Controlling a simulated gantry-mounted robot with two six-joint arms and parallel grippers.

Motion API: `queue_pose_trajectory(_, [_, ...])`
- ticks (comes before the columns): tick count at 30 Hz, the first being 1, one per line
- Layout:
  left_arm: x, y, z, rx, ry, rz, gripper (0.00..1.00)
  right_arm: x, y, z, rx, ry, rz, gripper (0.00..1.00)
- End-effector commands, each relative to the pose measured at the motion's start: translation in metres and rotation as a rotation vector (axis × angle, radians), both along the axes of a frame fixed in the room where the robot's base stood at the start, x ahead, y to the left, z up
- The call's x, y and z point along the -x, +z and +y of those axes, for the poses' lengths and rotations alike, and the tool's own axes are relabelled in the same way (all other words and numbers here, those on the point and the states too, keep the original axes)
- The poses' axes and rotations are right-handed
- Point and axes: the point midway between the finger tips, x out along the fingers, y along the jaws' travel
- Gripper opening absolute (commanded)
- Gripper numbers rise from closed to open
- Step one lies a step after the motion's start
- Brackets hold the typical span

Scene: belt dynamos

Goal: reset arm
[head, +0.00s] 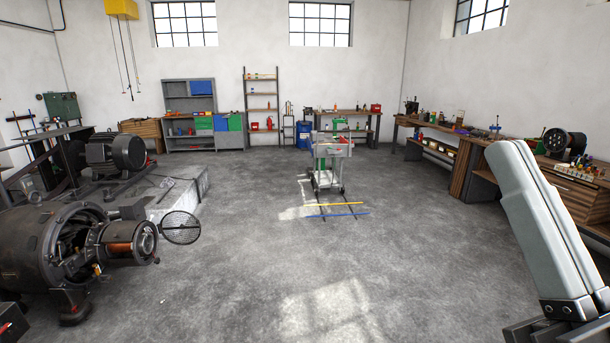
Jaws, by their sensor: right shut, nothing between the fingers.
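My right gripper (516,152) stands close to the camera at the right edge. Its pale grey fingers point up and lean to the left, bolted to a dark mount at the bottom. The fingers lie together with nothing between them, and they touch nothing that I can see. They hide part of the right-hand bench behind them. My left gripper is not in the head view.
A large dark dynamo (30,250) stands at left, with a round mesh guard (181,228) beside it. A wheeled cart (328,160) stands mid-floor behind yellow and blue bars (335,214). A wooden workbench (470,170) lines the right wall. The central floor (300,270) is clear.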

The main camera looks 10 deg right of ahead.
Motion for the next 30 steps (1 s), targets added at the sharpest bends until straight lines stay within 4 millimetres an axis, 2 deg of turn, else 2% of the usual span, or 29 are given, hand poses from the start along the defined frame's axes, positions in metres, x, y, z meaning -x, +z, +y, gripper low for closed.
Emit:
queue_pose_trajectory(1, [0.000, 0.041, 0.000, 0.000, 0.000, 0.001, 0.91, 0.003, 0.044, 0.000, -0.010, 0.012, -0.016, 0.00])
queue_pose_trajectory(8, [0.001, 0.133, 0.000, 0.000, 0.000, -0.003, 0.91, 0.003, 0.135, 0.001, -0.012, 0.017, -0.015, 0.00])
queue_pose_trajectory(18, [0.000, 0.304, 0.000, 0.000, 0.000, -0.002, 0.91, 0.002, 0.307, 0.001, -0.013, 0.019, -0.015, 0.00])
queue_pose_trajectory(21, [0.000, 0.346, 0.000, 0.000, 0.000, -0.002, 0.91, 0.002, 0.348, 0.001, -0.014, 0.020, -0.015, 0.00])
queue_pose_trajectory(25, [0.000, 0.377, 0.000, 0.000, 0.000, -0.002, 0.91, 0.002, 0.378, 0.001, -0.013, 0.020, -0.015, 0.00])
queue_pose_trajectory(30, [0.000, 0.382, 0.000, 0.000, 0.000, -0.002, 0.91, 0.002, 0.385, 0.001, -0.013, 0.020, -0.015, 0.00])
